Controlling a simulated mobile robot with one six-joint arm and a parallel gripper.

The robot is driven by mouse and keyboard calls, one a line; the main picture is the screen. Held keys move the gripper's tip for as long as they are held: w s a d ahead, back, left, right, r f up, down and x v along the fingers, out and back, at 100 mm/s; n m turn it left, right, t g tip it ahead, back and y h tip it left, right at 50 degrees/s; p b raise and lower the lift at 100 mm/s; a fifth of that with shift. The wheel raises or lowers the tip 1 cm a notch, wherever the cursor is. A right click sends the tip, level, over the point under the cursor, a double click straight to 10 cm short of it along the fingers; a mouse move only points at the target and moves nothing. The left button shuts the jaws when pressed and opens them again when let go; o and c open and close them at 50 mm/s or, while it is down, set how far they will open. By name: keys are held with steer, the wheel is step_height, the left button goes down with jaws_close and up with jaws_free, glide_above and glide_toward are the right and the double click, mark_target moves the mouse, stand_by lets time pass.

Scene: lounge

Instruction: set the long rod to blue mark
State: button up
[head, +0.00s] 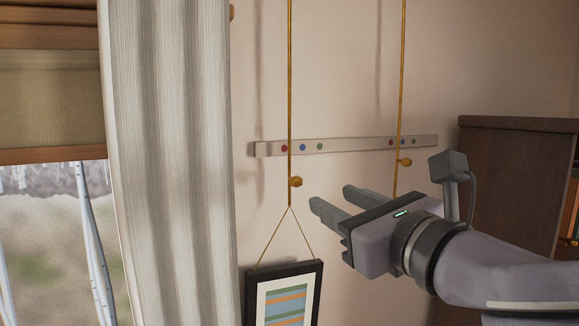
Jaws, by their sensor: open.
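Two thin brass rods hang in front of a pale wall rail (356,145). The left rod (289,90) crosses the rail by its red mark (284,148), with the blue mark (302,147) and green mark (320,146) to its right. The right rod (401,80) crosses a second set of marks between red (391,142) and green (413,142). Each rod has a brass knob, left (296,182) and right (404,162). I cannot tell which rod is longer; the right one's lower end is near my gripper. My gripper (332,198) is open and empty, right of the left knob.
A framed striped picture (284,292) hangs by a cord below the left rod. A pale curtain (170,160) and window (50,230) are at the left. A brown wooden cabinet (512,185) stands at the right.

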mark_target(298, 182)
steer(key=x, duration=1.4)
steer(key=shift+w+a, duration=0.1)
steer(key=shift+w+a+f, duration=0.1)
steer(key=shift+w+f, duration=0.05)
steer(key=shift+w, duration=0.45)
steer(key=shift+s, duration=0.25)
steer(key=c, duration=0.6)
jaws_close()
